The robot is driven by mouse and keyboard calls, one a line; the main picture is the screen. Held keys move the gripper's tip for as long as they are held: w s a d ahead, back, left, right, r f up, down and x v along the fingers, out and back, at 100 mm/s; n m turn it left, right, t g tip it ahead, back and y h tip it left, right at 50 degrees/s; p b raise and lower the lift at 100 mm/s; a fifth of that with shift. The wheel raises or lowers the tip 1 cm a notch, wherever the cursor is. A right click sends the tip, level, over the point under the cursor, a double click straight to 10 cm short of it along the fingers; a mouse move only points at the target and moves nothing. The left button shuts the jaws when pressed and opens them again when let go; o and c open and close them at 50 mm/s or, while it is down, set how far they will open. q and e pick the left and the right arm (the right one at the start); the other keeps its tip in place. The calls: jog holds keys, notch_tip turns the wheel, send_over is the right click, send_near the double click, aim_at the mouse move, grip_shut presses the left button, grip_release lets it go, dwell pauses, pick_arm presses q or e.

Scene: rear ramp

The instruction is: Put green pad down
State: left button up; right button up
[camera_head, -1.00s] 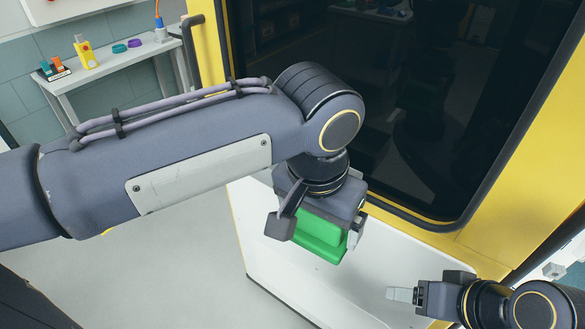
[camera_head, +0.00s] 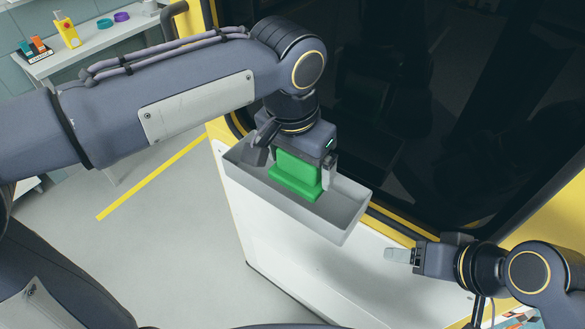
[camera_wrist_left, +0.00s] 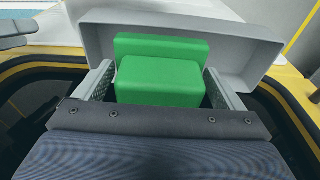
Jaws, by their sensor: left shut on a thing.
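The green pad (camera_head: 297,174) is a stepped green block between the fingers of my left gripper (camera_head: 300,180). My left gripper is shut on it and points down over a grey open tray (camera_head: 345,222) in the head view. The pad's lower part shows within the tray's outline; I cannot tell whether it touches the tray floor. In the left wrist view the pad (camera_wrist_left: 160,75) sits between both fingers, with the tray wall (camera_wrist_left: 255,50) behind it. My right gripper (camera_head: 400,255) is at the lower right, away from the pad, and its opening is not clear.
The tray is on the white and yellow machine front, below a large dark window (camera_head: 400,110). A side table (camera_head: 100,45) at the upper left holds a yellow bottle (camera_head: 67,31) and small coloured items. Grey floor (camera_head: 170,240) is open at the left.

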aim_at(293, 164)
pick_arm(q)
jog(key=w+f, duration=0.2)
jog(key=w+a+f, duration=0.1)
jog(key=w+f, duration=0.1)
jog(key=f, duration=0.1)
jog(key=shift+f+p, duration=0.1)
jog(key=shift+p, duration=0.2)
jog(key=shift+w+a+f, duration=0.1)
jog(key=shift+w+f, duration=0.05)
jog(key=shift+f, duration=0.8)
jog(key=shift+w+f, duration=0.15)
jog(key=shift+f, duration=0.75)
jog(key=shift+f, duration=0.2)
jog(key=o, duration=0.8)
jog(key=shift+r, duration=0.1)
jog(key=shift+c, duration=0.2)
jog(key=shift+r, duration=0.1)
